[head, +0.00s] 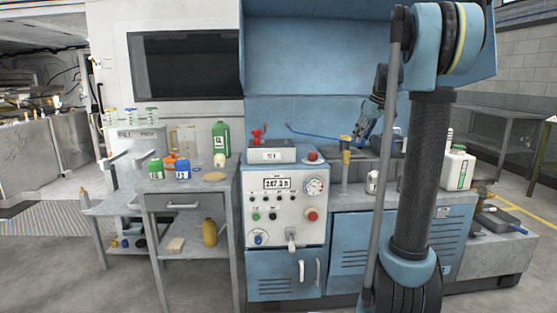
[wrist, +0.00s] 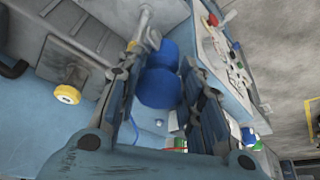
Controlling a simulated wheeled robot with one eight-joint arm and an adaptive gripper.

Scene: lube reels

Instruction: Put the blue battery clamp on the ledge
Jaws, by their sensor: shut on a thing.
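My gripper (head: 361,136) hangs over the blue workbench, right of the control console. In the wrist view my gripper (wrist: 165,115) is shut on a blue thing with two rounded blue parts (wrist: 158,88), which looks like the blue battery clamp. Its far side is hidden. In the head view a thin blue length (head: 315,132) runs left from near my fingertips; I cannot tell whether it is part of the held thing. A grey ledge-like surface (head: 357,170) lies below my gripper, but I cannot tell whether it is the ledge meant.
The control console (head: 288,205) stands left of my gripper, with a grey box (head: 271,152) on top. A yellow-topped post (head: 346,157) stands close below my gripper. A white jug (head: 458,168) is at right. A metal cart (head: 190,187) with bottles stands at left.

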